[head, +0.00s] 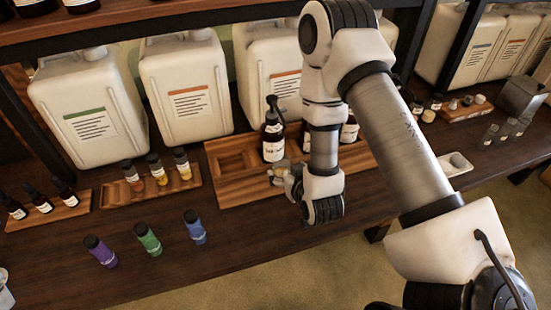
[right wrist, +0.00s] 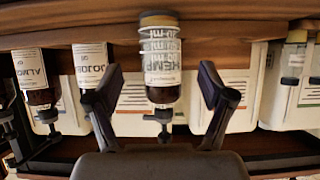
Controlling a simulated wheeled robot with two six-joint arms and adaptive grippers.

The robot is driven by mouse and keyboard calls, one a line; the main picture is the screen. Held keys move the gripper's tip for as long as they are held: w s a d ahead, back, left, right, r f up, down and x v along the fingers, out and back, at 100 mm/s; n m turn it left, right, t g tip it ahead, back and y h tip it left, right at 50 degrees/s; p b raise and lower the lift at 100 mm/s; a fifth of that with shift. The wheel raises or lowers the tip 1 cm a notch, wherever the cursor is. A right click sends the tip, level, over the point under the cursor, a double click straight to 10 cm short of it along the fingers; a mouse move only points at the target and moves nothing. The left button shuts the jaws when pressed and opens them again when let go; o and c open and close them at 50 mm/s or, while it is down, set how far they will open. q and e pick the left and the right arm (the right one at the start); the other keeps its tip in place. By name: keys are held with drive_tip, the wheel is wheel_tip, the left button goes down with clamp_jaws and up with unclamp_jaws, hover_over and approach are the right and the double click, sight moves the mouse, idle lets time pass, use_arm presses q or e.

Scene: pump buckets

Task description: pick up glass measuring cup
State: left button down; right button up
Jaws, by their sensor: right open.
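My right gripper (head: 291,184) is at the front of the wooden tray (head: 232,196), beside the pump bottle (head: 273,145). The right wrist view is upside down and shows the open right gripper (right wrist: 165,98) with its fingers spread. A clear cup with measuring marks (right wrist: 160,50) seems to stand between the fingers, in front of the bottle labelled HEMP (right wrist: 163,96). Its outline is hard to separate from the bottle. In the head view a small glassy shape, likely this cup (head: 281,168), is partly hidden by the gripper. My left gripper is out of view.
Large white jugs (head: 187,90) stand behind the tray. Purple (head: 100,251), green (head: 147,239) and blue (head: 194,227) vials stand at the front left. My right arm hides part of the tray.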

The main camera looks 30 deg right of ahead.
sight(285, 170)
drive_tip(key=shift+w+d+f, duration=0.25)
drive_tip(key=shift+w+f, duration=0.05)
drive_tip(key=shift+w, duration=0.25)
drive_tip(key=p+x, duration=0.1)
drive_tip(key=x, duration=0.4)
drive_tip(key=shift+a+f, duration=0.15)
drive_tip(key=shift+f, duration=0.05)
drive_tip(key=shift+s+r, duration=0.1)
drive_tip(key=shift+s, duration=0.1)
drive_tip(key=shift+c, duration=1.1)
drive_tip(key=c, duration=1.1)
